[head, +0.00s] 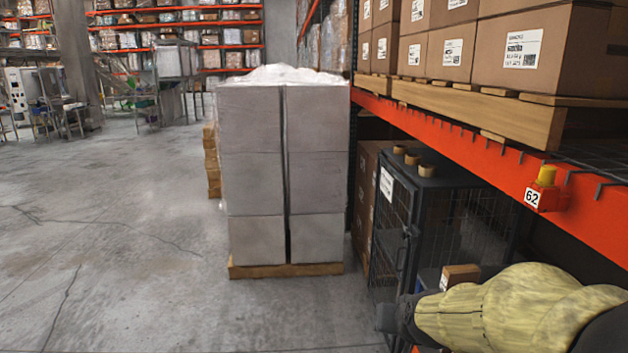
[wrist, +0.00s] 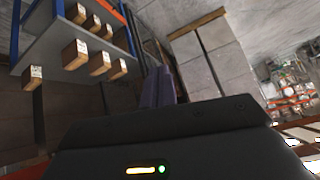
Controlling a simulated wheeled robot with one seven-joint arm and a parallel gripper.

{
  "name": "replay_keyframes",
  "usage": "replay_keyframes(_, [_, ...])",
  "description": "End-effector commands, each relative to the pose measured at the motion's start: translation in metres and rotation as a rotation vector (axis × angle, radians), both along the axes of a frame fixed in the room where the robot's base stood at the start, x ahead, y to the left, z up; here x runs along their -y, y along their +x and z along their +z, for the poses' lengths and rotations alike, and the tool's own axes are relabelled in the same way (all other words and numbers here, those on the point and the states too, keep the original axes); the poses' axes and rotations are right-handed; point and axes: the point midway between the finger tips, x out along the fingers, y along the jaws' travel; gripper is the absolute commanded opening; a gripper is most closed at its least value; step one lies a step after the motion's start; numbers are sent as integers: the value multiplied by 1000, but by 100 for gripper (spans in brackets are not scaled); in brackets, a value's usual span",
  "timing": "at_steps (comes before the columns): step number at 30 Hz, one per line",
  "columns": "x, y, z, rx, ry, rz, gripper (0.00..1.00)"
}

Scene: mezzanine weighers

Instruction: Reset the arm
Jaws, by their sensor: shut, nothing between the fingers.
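My gripper shows in the wrist view, its two dark fingers (wrist: 159,86) close together and shut with nothing between them. They point away from the camera, with open air around the tips. In the head view my arm, in a pale yellow cover, reaches in at the lower right, in front of the rack. Its dark end lies near the lower part of the wire cage, and the fingers cannot be made out there.
A pallet stack of grey boxes (head: 255,170) stands mid-floor. The orange rack beam (head: 465,136) with a yellow-topped unit (head: 545,190) runs along the right. A dark wire cage (head: 390,222) stands below it. Small boxes (wrist: 75,55) sit on a grey surface.

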Motion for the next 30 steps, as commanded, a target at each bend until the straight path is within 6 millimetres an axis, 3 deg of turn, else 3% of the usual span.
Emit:
replay_keyframes(1, [-4, -21, -26, -92, -14, 37, 0])
replay_keyframes(4, [-9, -65, -67, -268, -48, 107, 0])
replay_keyframes(6, [-10, -93, -87, -372, -69, 146, 0])
replay_keyframes(10, [-9, -124, -105, -485, -95, 189, 0])
replay_keyframes(30, [-8, -128, -107, -501, -98, 195, 0])
